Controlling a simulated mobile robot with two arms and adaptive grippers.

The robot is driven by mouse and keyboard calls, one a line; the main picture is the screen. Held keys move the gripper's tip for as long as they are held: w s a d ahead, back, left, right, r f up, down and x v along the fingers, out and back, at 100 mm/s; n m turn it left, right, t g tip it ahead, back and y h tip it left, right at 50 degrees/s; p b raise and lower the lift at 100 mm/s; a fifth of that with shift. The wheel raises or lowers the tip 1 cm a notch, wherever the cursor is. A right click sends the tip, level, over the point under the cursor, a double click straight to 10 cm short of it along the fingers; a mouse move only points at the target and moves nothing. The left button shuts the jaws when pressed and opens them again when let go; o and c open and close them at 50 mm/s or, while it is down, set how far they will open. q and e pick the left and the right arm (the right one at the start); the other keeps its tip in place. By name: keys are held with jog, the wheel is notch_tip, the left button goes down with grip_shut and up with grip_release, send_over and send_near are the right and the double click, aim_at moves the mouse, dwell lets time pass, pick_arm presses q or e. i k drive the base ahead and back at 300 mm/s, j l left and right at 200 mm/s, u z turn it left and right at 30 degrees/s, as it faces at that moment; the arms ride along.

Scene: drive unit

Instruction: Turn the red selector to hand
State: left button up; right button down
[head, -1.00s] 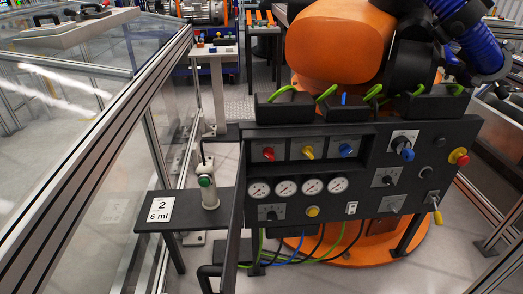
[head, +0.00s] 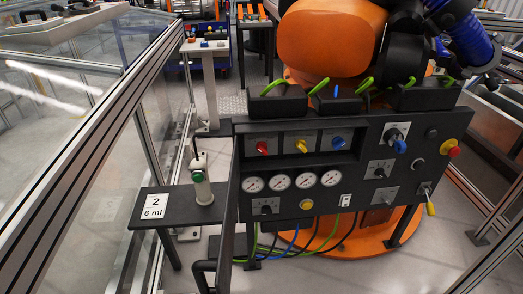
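The red selector (head: 262,147) sits at the left of a row of three coloured knobs in a recess of the black control panel (head: 400,205). The yellow selector (head: 301,146) is in the middle and the blue selector (head: 338,143) at the right. Any label marking hand is too small to read, so I cannot tell its setting. Neither of my grippers shows in the head view.
Several gauges (head: 281,182) sit below the selectors. A red and yellow button (head: 452,149) is at the panel's right. An orange machine (head: 330,40) stands behind.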

aim_at(260, 146)
jog(key=i+l, duration=0.15)
jog(key=l, duration=0.2)
jog(key=i+l+z, duration=0.1)
jog(key=l, duration=0.3)
jog(key=i+l, duration=0.2)
jog(key=l, duration=0.15)
jog(key=i+l+z, duration=0.15)
jog(key=l, duration=0.2)
